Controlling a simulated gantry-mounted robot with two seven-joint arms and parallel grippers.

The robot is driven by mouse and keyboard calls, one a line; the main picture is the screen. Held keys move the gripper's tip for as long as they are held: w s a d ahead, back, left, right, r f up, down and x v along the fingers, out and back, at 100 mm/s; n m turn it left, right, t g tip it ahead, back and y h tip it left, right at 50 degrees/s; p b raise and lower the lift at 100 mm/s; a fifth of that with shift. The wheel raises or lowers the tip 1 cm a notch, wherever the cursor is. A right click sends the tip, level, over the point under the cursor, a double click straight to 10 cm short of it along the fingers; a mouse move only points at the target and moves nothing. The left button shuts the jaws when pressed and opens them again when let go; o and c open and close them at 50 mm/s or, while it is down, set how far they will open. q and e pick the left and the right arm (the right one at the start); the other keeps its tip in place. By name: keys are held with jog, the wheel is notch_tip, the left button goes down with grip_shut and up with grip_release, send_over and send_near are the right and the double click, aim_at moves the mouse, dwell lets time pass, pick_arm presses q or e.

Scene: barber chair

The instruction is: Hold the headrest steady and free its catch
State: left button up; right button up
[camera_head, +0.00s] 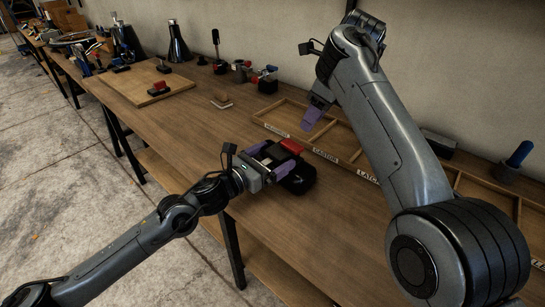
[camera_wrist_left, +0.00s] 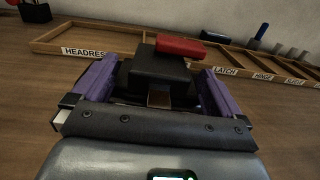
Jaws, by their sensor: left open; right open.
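The headrest appears to be the black padded piece (camera_head: 300,182) on the bench; it also shows as a dark block (camera_wrist_left: 158,72) in the left wrist view. A red part (camera_head: 291,146), likely its catch, sits at its far side and shows above the block (camera_wrist_left: 181,47). My left gripper (camera_head: 272,162) is open, its purple fingers on either side of the dark block; I cannot tell whether they touch it. My right gripper (camera_head: 314,116) is open and empty above the sorting tray, away from the headrest; its fingers partly overlap in view.
The wooden sorting tray (camera_head: 345,158) has labelled compartments, including HEADREST, and lies behind the headrest along the wall. A wooden board (camera_head: 120,88) with a red-topped clamp (camera_head: 159,87) is further left. Small tools stand at the back. The bench between board and headrest is mostly clear.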

pick_arm(q)
jog(key=shift+w+d, duration=0.1)
jog(key=c, duration=1.1)
jog(key=o, duration=1.1)
